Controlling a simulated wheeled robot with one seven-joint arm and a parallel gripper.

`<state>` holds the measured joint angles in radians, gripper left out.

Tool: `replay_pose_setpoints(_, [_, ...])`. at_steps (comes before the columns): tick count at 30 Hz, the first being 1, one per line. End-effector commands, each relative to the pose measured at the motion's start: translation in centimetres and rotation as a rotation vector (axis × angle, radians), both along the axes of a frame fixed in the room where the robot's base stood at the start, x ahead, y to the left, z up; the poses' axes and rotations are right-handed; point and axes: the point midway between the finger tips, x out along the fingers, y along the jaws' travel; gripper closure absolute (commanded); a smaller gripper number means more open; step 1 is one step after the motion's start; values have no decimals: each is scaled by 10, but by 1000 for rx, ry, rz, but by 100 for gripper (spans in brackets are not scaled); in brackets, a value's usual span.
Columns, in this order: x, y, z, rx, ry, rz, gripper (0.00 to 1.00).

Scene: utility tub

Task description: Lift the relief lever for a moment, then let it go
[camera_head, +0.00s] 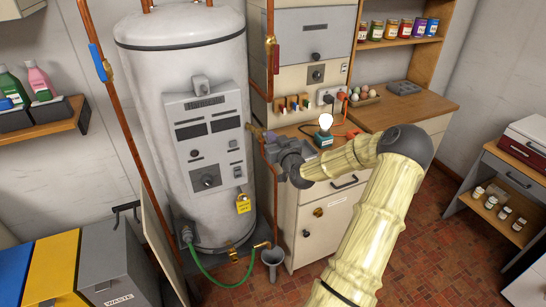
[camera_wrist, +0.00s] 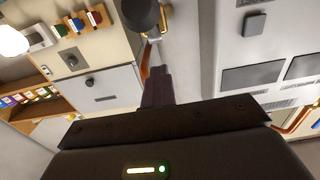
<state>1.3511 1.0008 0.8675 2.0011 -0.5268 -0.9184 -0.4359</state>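The water heater (camera_head: 185,75) is a tall white tank with a grey control panel. A small brass valve fitting (camera_head: 257,130) sticks out of its right side, partly hidden by my gripper. I cannot clearly make out the relief lever on it. My gripper (camera_head: 270,138) is beside this fitting, just to its right. In the wrist view my dark fingers (camera_wrist: 157,88) are together, with nothing visible between them. They point toward a brass piece (camera_wrist: 166,20) and a dark round part at the top of the picture. Whether they touch the fitting is not clear.
A copper pipe (camera_head: 274,205) runs down beside the tank. The cabinet (camera_head: 310,220) and counter stand close to the right, with a glowing bulb (camera_head: 325,122) on top. A yellow padlock (camera_head: 243,204) hangs low on the tank.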

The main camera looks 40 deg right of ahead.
Motion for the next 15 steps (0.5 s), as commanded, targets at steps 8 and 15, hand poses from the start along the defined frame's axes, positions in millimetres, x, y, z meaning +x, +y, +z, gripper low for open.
replay_pose_setpoints(8, [2,0,4,-2,0,1,100])
replay_pose_setpoints(15, [5,-1,12,-1,0,0,100])
